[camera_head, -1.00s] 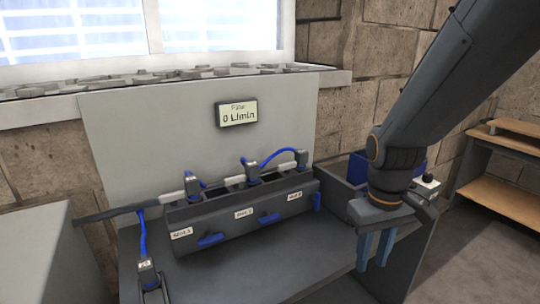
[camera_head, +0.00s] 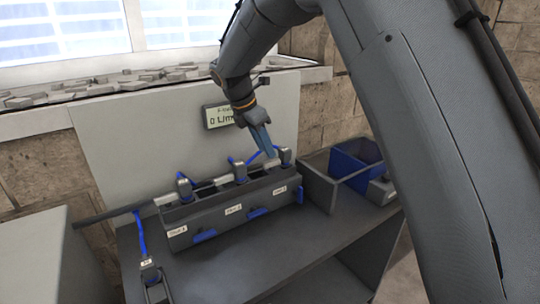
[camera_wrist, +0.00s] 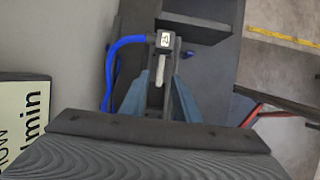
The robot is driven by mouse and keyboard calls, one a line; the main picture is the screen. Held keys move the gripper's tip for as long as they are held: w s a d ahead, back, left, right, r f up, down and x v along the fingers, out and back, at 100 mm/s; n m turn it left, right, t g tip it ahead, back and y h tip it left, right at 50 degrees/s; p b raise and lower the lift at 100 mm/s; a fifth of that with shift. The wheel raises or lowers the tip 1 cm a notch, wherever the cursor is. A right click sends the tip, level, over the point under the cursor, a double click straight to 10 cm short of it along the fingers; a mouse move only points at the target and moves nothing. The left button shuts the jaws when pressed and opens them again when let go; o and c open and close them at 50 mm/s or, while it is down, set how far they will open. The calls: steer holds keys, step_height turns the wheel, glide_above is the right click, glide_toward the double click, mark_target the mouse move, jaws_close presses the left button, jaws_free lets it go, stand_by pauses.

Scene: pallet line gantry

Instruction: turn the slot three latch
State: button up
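A dark slotted housing (camera_head: 220,222) stands on the bench with a row of three slots, each holding a grey plug with a blue hose. Blue latches show on its front: the left latch (camera_head: 204,236) and middle latch (camera_head: 257,212) lie roughly level, while the right-end latch (camera_head: 300,195) hangs upright. The slot labels are too small to read surely. My gripper (camera_head: 263,142) is above the right-end plug (camera_head: 285,156), fingers pointing down. In the wrist view my gripper (camera_wrist: 165,100) is open, and a labelled plug (camera_wrist: 164,41) shows beyond and between its blue fingers.
A flow display (camera_head: 218,117) on the back panel is partly hidden by my arm. A loose plug (camera_head: 149,270) lies at the bench's front left. A blue bin (camera_head: 350,165) stands right of the housing. The bench top before the housing is clear.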

mark_target(272, 161)
steer(key=shift+p+x, duration=0.5)
steer(key=shift+x, duration=1.95)
jaws_close()
